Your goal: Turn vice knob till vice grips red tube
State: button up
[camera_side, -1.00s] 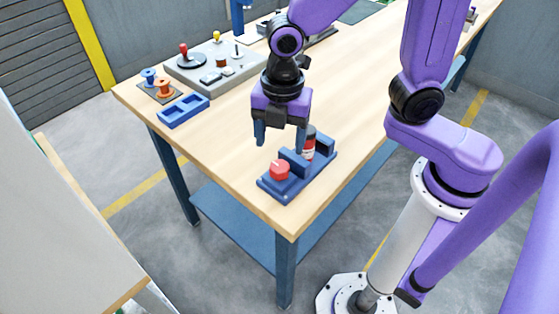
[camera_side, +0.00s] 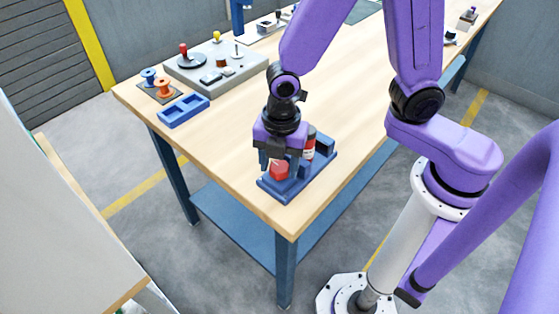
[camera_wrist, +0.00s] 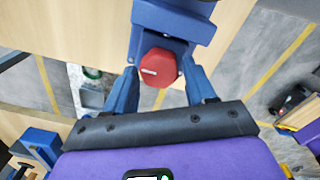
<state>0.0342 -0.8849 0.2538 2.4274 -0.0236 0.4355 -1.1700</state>
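The vice (camera_side: 284,189) is blue and stands near the front corner of the table. Its red knob (camera_side: 279,169) faces the near end; in the wrist view the knob (camera_wrist: 159,67) shows a white mark. The red tube (camera_side: 309,146), with a dark top and a pale band, stands upright in the vice behind my gripper. Whether the jaws touch it is hidden. My gripper (camera_side: 284,166) is at the knob, and in the wrist view its two blue fingers (camera_wrist: 164,88) are apart, one either side of the knob with gaps showing.
A blue two-pocket tray (camera_side: 184,110) and blue and orange spools (camera_side: 163,87) lie at the table's left. A grey panel (camera_side: 220,68) with knobs and levers stands behind. The table's front edge is close to the vice; the middle of the table is clear.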

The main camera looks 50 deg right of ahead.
jog(key=c, duration=0.6)
jog(key=shift+m, duration=0.3)
